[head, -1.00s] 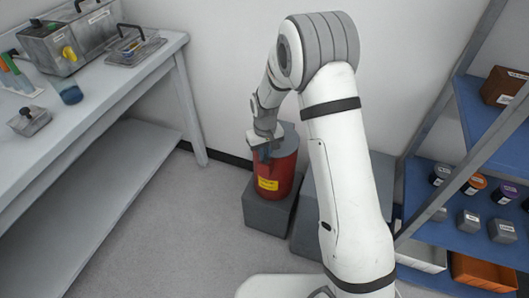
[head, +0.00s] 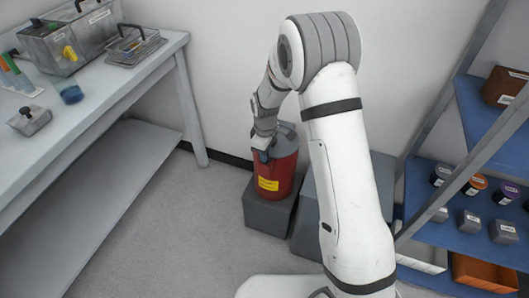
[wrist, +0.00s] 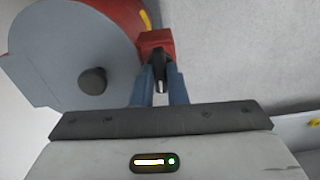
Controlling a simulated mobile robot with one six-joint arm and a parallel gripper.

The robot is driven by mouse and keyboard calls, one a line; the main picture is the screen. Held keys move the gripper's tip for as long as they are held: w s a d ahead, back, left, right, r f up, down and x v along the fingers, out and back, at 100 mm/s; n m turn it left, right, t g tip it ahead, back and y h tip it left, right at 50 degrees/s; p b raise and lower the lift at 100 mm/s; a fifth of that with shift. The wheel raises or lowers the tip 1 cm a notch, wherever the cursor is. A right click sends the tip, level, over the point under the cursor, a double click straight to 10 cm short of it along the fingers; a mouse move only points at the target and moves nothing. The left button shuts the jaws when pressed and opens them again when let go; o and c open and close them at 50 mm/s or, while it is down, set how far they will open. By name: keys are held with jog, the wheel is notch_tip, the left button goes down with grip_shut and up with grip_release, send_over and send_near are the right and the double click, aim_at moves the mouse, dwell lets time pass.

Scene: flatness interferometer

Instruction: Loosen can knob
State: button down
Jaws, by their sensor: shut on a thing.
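A red can (head: 280,178) with a grey lid and a yellow label stands on a grey block. In the wrist view its grey lid (wrist: 62,50) fills the upper left, with a round dark knob (wrist: 93,81) on it. A red block (wrist: 155,41) juts from the can's side, with a small black knob (wrist: 160,64) on it. My gripper (wrist: 161,76) has its blue fingers on either side of this black knob and is shut on it. In the head view my gripper (head: 261,154) is at the can's upper left side; the small knob is hidden there.
The grey block (head: 266,213) under the can stands beside another grey block (head: 310,225). A workbench (head: 110,92) with boxes is on the left. A blue shelf rack (head: 475,205) with several small containers is on the right. Floor is clear in front.

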dwell(0.3)
jog(key=shift+w, duration=0.1)
jog(key=c, duration=1.4)
grip_release()
jog(key=shift+c, duration=0.2)
jog(key=shift+r+p, duration=0.5)
jog(key=shift+r, duration=3.4)
